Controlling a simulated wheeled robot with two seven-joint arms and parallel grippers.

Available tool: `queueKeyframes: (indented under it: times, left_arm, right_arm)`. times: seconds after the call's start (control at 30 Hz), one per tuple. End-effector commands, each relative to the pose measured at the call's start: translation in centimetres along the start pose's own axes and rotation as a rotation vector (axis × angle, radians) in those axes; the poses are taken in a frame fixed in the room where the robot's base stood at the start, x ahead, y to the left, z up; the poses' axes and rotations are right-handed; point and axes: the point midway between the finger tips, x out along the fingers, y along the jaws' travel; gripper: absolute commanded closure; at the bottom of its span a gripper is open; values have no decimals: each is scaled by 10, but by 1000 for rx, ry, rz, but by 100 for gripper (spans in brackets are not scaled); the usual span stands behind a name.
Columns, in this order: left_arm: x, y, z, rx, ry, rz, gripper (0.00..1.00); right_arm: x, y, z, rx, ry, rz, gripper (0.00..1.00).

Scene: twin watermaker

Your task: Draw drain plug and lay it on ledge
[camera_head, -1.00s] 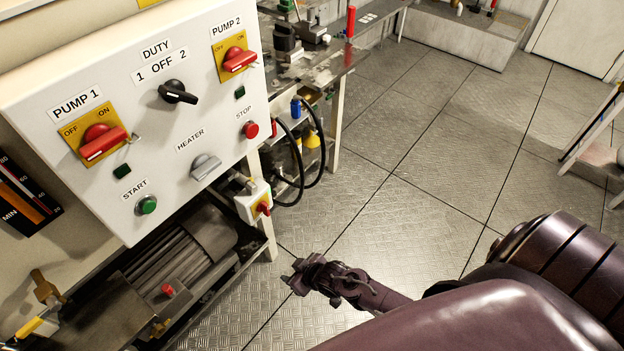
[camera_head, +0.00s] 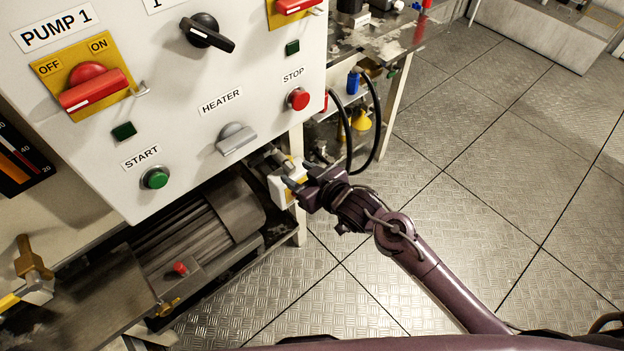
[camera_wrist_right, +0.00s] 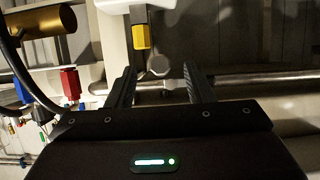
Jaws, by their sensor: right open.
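My right gripper (camera_head: 296,190) is in front of the white switch box below the panel's right corner, and hides part of it. In the right wrist view its two dark fingers (camera_wrist_right: 161,88) stand apart with nothing held between them. Beyond the fingertips are a grey rounded knob-like part (camera_wrist_right: 158,66) and a yellow block (camera_wrist_right: 141,37); I cannot tell whether either is the drain plug. A small red knob (camera_head: 180,268) sits on a grey box under the panel. No ledge can be told for sure. My left gripper is not in view.
The white control panel (camera_head: 225,75) with switches overhangs the grey motor (camera_head: 205,222). A brass-coloured valve handle (camera_head: 33,258) is at the lower left. Black hoses (camera_head: 374,125) hang behind my gripper by the workbench. The metal floor (camera_head: 480,200) at right is clear.

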Motion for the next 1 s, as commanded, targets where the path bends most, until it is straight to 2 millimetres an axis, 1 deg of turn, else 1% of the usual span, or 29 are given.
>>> queueKeyframes:
  times: [0.03,0.17,0.43,0.47,0.8,0.83,0.9,1.0]
  left_arm:
    - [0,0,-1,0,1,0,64]
    - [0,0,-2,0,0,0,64]
    - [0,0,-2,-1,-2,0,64]
    - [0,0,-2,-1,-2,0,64]
    - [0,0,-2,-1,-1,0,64]
    - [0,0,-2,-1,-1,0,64]
    - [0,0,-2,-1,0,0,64]
    - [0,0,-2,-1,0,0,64]
  right_arm:
    - [6,0,0,1,1,0,53]
    - [14,0,0,-1,0,1,53]
    - [15,0,0,-1,0,0,53]
    - [15,0,0,-1,0,0,54]
    - [15,0,0,-1,0,1,99]
    - [15,0,0,-1,0,1,80]
    - [15,0,0,-1,0,1,89]
    - [15,0,0,-1,0,1,100]
